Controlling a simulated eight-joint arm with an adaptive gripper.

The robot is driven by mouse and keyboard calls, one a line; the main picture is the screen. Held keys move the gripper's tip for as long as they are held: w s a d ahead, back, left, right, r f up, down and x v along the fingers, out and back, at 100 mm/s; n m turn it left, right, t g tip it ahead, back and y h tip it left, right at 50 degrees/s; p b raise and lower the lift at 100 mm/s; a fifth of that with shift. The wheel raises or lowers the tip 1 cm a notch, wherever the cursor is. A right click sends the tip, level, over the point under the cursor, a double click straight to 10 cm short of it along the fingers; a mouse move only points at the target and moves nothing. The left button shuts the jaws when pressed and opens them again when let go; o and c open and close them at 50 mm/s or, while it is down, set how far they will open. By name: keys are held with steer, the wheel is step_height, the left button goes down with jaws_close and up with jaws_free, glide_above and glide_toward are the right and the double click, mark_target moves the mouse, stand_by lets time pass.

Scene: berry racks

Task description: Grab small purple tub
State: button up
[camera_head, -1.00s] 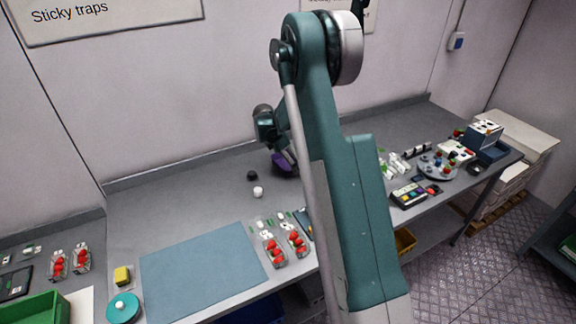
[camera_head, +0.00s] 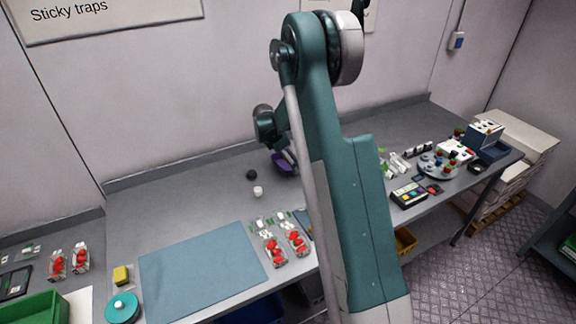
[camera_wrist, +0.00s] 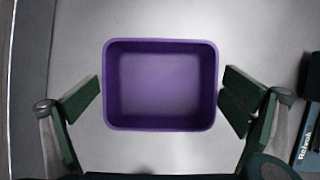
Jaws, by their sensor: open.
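The small purple tub (camera_wrist: 161,127) is an empty rectangular box in the wrist view, upright on the grey bench and seen from above. My gripper (camera_wrist: 162,98) is open, with one green finger pad to the left of the tub and the other to the right. Gaps show between the pads and the tub's walls in this view. In the head view the tub (camera_head: 281,163) shows partly beside my gripper (camera_head: 286,158), and my arm hides the rest.
A small black piece (camera_head: 252,174) and a white piece (camera_head: 258,191) lie left of the tub. Clear punnets of strawberries (camera_head: 276,250) stand nearer the front edge, beside a blue-grey mat (camera_head: 202,270). A dark labelled device (camera_wrist: 308,140) lies right of the tub in the wrist view.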

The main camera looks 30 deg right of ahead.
steer(key=shift+c, duration=0.7)
steer(key=c, duration=0.7)
steer(key=shift+r, duration=0.1)
steer(key=shift+r+p, duration=0.4)
steer(key=shift+r, duration=0.1)
step_height(320, 180, up, 9)
steer(key=shift+r, duration=0.15)
